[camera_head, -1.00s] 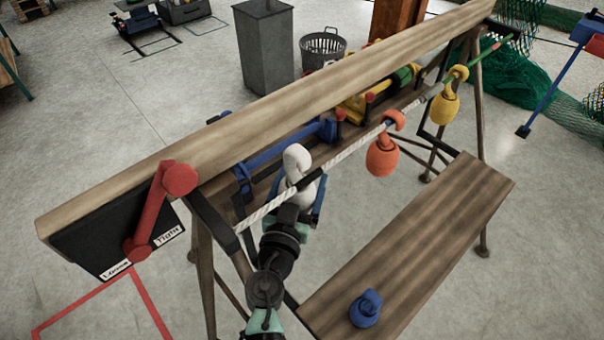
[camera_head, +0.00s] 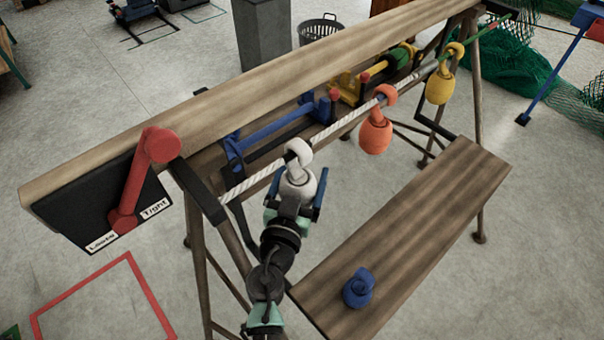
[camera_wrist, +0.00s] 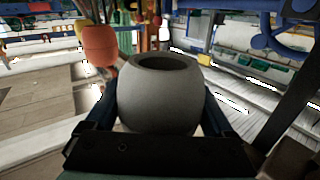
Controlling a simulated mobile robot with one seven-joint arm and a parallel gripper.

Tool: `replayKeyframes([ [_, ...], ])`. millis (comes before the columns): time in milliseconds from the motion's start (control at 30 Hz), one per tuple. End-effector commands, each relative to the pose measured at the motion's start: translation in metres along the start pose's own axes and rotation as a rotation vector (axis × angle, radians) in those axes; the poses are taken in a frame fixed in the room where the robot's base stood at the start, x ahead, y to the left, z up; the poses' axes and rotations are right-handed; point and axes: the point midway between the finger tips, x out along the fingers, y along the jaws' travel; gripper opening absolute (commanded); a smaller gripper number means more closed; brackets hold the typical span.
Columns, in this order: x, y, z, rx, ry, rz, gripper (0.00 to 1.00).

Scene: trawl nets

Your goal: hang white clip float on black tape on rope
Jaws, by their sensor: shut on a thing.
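The white clip float (camera_head: 297,184) is in my gripper (camera_head: 298,188), with one blue finger on each side of its round body. Its pale hook (camera_head: 298,152) is at the white rope (camera_head: 345,123) and overlaps it in the head view. I cannot tell whether the hook is fully seated on the rope. The float also fills the middle of the wrist view (camera_wrist: 158,98), where its hook does not show. I cannot make out the black tape; the hook may cover it.
An orange float (camera_head: 375,136) and a yellow float (camera_head: 439,86) hang farther along the rope. A blue float (camera_head: 358,288) lies on the lower plank (camera_head: 425,215). A wooden beam (camera_head: 270,95) runs behind the rope. A red lever (camera_head: 140,180) is at the left.

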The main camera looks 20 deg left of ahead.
Motion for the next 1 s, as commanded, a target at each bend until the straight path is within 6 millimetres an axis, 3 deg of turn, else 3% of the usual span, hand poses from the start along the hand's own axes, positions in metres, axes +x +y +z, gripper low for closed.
replayKeyframes([
  [267, 0.0, 0.0, -0.001, 0.0, 0.001, 0.0, 0.19],
  [300, 0.0, 0.0, -0.001, 0.0, 0.001, 0.0, 0.93],
  [333, 0.0, 0.0, -0.001, 0.0, 0.001, 0.0, 0.98],
  [667, -0.003, 0.0, 0.001, 0.001, 0.0, 0.0, 1.0],
  [867, -0.027, 0.0, 0.003, 0.003, -0.002, -0.001, 1.0],
  [1000, -0.055, 0.0, 0.004, 0.003, -0.002, -0.001, 1.0],
])
